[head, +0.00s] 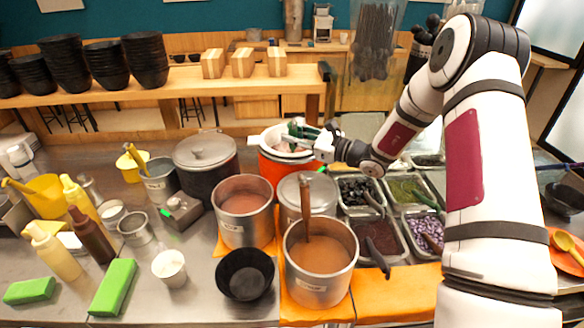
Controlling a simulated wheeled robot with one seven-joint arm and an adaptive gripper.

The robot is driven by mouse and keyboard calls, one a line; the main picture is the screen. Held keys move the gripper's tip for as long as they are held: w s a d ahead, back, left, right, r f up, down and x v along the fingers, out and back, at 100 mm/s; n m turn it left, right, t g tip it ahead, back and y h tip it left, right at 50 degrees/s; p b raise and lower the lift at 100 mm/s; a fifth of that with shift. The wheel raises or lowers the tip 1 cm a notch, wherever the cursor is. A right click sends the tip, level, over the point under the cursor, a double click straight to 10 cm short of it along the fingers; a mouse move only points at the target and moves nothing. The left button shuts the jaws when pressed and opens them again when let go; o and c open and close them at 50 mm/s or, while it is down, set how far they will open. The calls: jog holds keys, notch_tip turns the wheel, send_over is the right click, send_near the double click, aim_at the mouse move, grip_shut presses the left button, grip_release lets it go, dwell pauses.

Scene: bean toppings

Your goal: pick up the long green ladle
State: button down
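My arm reaches in from the right, and my gripper (305,139) is over the orange pot (277,168) with a white rim at the middle of the counter. A small green piece (298,128) shows beside the fingers. It may be part of the long green ladle, but I cannot tell. The fingers are small and overlap the pot's opening, so I cannot see whether they are open or shut on something. A green utensil handle (426,199) also lies across the topping trays, partly near my arm.
A lidded dark pot (205,155) stands left of the orange pot. A black bowl (245,274) sits at the front. Topping trays (381,238) fill the right.

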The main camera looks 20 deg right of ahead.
jog(key=shift+r, duration=0.1)
notch_tip(320, 180, up, 10)
jog(key=shift+f+b, duration=0.1)
jog(key=shift+b, duration=0.55)
jog(key=shift+f, duration=0.15)
jog(key=w+f+b, duration=0.3)
jog(key=f+b, duration=0.1)
jog(key=f, duration=0.4)
jog(key=shift+w+d+f+b, duration=0.25)
jog(key=shift+w+d+b, duration=0.1)
jog(key=shift+w, duration=0.05)
jog(key=shift+s+r, duration=0.1)
dwell(1.0)
notch_tip(320, 180, up, 16)
jog(key=p, duration=0.5)
jog(key=shift+s+p, duration=0.15)
jog(key=shift+p, duration=0.15)
dwell(1.0)
